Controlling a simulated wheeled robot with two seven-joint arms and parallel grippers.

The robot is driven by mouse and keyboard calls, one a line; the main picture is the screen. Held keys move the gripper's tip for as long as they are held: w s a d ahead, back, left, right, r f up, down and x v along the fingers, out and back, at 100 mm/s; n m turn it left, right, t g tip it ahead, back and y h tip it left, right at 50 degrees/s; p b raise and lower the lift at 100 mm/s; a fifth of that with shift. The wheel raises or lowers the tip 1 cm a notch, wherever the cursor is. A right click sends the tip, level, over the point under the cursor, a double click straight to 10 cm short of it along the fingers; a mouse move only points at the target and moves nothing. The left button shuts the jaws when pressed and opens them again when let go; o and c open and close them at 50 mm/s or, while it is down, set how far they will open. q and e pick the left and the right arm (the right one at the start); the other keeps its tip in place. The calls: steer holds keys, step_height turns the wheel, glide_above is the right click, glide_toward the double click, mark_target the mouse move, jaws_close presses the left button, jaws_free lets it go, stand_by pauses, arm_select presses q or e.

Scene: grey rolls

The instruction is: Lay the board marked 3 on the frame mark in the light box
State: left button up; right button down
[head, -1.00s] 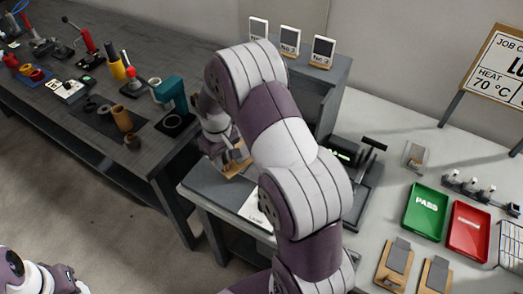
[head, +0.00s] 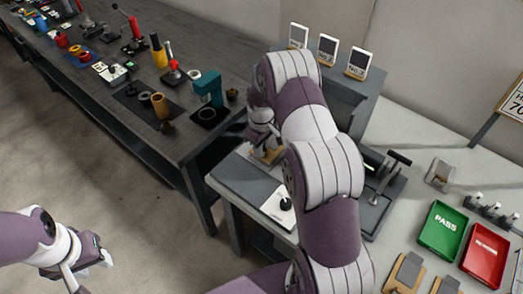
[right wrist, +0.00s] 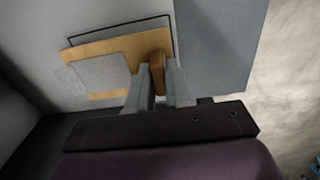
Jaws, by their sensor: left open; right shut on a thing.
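My right gripper (right wrist: 160,84) is shut on the tan block handle (right wrist: 158,62) of a tan board (right wrist: 112,45) with a grey sheet on it. In the right wrist view the board covers part of a thin black frame mark (right wrist: 125,28) on a pale floor and looks askew to its lines. I cannot tell whether the board touches the floor; its number does not show. In the head view the board (head: 270,155) is at the mouth of the grey light box (head: 345,100), largely hidden by my right arm. My left gripper (head: 88,268) is open and empty, low at the left.
Two similar boards (head: 405,271) lie on the right bench, near a green PASS tray (head: 442,230) and a red tray (head: 483,254). Three cards (head: 327,49) stand on the box. A dark tool bench (head: 150,75) stands at the left, with bare floor before it.

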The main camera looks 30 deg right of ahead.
step_height(320, 180, down, 3)
steer(key=shift+r, duration=0.2)
steer(key=shift+f, duration=0.3)
steer(key=c, duration=1.1)
jaws_free()
steer(key=shift+o, duration=0.2)
steer(key=shift+r+p, duration=0.3)
step_height(320, 180, up, 12)
steer(key=shift+s+a+f+b, duration=0.1)
steer(key=shift+s+f+b, duration=0.05)
steer(key=shift+b, duration=0.9)
steer(key=s+a+r+m, duration=0.2)
steer(key=s+a, duration=0.4)
steer(key=s, duration=0.3)
steer(key=s+a+r+m+t, duration=0.1)
steer(key=s+a, duration=0.4)
steer(key=s, duration=0.5)
steer(key=shift+s+a+r+m, duration=0.3)
steer(key=shift+a+r+m, duration=0.1)
steer(key=shift+r+m, duration=0.25)
